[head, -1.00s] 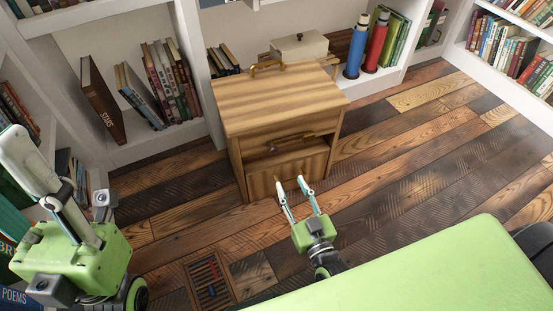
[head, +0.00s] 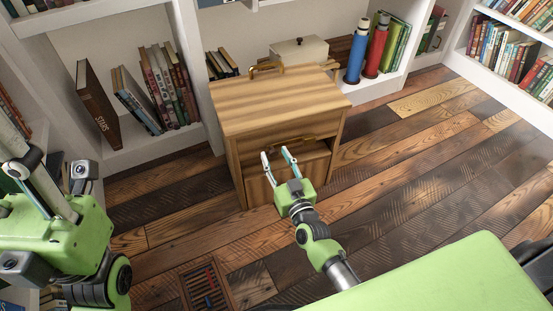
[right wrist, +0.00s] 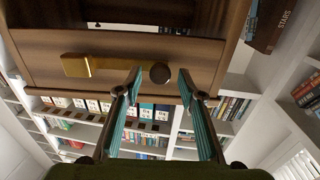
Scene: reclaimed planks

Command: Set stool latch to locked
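The wooden stool (head: 275,97) stands on the plank floor, boxlike, with a brass handle on top. In the right wrist view, where the books appear upside down, a brass latch bar (right wrist: 88,65) lies about level across the stool's lower front. A dark round knob (right wrist: 160,73) is beside its narrow end. My right gripper (head: 276,153) is open at the stool's front. In the wrist view its fingertips (right wrist: 160,79) stand either side of the knob, with nothing visibly gripped.
White bookshelves surround the stool. A red bottle (head: 376,47), a blue bottle (head: 357,50) and a pale box (head: 300,50) stand behind it. A floor grate (head: 205,287) lies in front at left. Floor right of the stool is clear.

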